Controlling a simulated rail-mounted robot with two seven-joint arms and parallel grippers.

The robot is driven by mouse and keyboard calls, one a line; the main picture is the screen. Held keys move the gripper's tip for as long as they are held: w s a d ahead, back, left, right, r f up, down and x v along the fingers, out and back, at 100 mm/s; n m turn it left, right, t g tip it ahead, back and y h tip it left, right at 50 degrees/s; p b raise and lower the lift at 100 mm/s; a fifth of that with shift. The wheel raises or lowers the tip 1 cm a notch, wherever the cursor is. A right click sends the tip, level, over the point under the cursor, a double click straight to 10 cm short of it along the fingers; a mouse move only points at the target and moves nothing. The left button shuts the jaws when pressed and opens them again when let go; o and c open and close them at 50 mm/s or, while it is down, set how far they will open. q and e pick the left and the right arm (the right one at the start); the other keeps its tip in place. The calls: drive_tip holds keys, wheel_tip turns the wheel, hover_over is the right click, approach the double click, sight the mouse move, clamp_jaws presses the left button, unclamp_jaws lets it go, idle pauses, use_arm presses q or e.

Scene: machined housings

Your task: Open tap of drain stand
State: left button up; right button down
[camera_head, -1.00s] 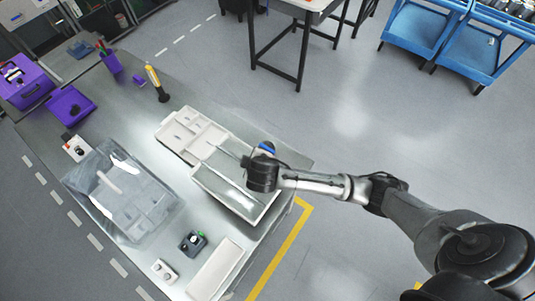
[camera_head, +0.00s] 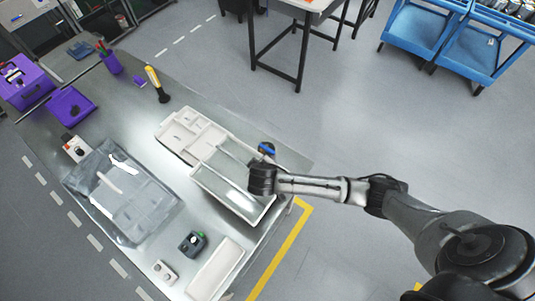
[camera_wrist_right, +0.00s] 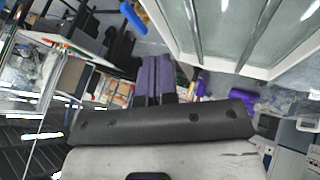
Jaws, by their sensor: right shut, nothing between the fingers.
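The drain stand (camera_head: 222,207) is a light tray-like frame with a sloping glassy surface at the right edge of the bench. Its blue tap handle (camera_head: 268,148) shows just above my right gripper in the head view. In the right wrist view the blue handle (camera_wrist_right: 133,18) is at the top, left of the stand's pale frame (camera_wrist_right: 262,72). My right gripper (camera_head: 258,180) is at the stand's right side, and its fingers are hidden in the head view. In the wrist view its purple-grey fingers (camera_wrist_right: 153,62) are together and empty, apart from the handle. My left gripper is not in view.
A pale compartment tray (camera_head: 180,130) adjoins the stand. A clear-covered grey bin (camera_head: 95,200) lies to the left. A small dark box with a green button (camera_head: 193,243) and a white tray (camera_head: 215,272) are in front. Floor beyond the bench's right edge is free.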

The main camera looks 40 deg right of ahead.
sight(267, 150)
drive_tip(key=x, duration=0.9)
drive_tip(key=shift+p, duration=0.35)
drive_tip(key=d, duration=0.1)
drive_tip(key=w+d+p, duration=0.1)
drive_tip(key=d, duration=0.1)
drive_tip(key=shift+f, duration=0.2)
drive_tip(key=shift+w+d+f, duration=0.1)
drive_tip(key=shift+w+d, duration=0.1)
drive_tip(key=shift+d, duration=0.4)
